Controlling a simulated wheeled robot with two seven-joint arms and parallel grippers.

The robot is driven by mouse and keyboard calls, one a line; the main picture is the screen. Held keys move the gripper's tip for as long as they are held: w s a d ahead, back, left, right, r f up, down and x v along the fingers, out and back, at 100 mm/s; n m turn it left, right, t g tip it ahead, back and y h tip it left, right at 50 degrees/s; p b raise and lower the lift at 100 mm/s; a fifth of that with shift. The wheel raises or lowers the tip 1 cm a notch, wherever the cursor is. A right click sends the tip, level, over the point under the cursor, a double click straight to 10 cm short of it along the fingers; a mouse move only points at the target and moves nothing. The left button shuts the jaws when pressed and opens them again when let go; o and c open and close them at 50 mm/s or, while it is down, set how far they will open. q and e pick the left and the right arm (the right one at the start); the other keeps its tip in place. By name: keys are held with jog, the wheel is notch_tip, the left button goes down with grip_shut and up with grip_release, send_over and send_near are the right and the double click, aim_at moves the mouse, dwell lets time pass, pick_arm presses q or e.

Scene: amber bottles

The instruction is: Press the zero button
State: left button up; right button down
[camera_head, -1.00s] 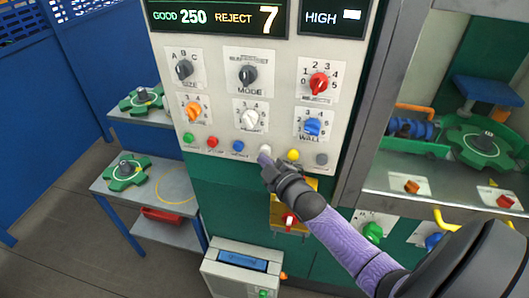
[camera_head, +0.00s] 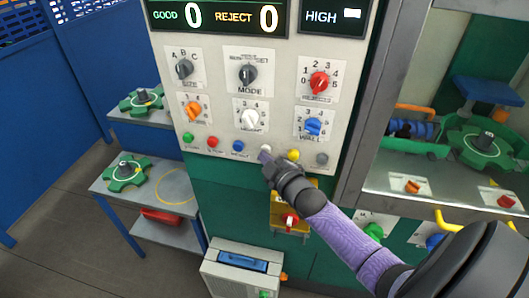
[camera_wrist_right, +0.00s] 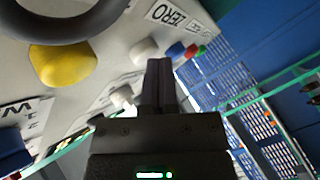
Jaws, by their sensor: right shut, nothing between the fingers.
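The white button (camera_head: 265,148) sits in the button row of the grey panel (camera_head: 210,165), between a blue and a yellow button. In the right wrist view the white button (camera_wrist_right: 143,49) shows beside a label reading ZERO. My right gripper (camera_head: 264,158) is shut and empty, its fingertips at the lower edge of this button. The fingertips (camera_wrist_right: 160,70) overlap the button's edge in the right wrist view; I cannot tell whether they touch it. The display (camera_head: 218,17) reads GOOD 0 and REJECT 0. My left gripper is not in view.
The yellow button (camera_head: 293,155) is close right of the fingertips, the blue button (camera_head: 238,146) to their left. Several selector knobs are above, including a white one (camera_head: 250,118).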

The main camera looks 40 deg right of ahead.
dwell(0.3)
jog(key=shift+s+a+p, duration=0.55)
jog(key=shift+a+p, duration=0.1)
jog(key=s+a+p, duration=0.3)
jog(key=shift+s+a, duration=0.15)
jog(key=shift+a, duration=0.25)
dwell(0.6)
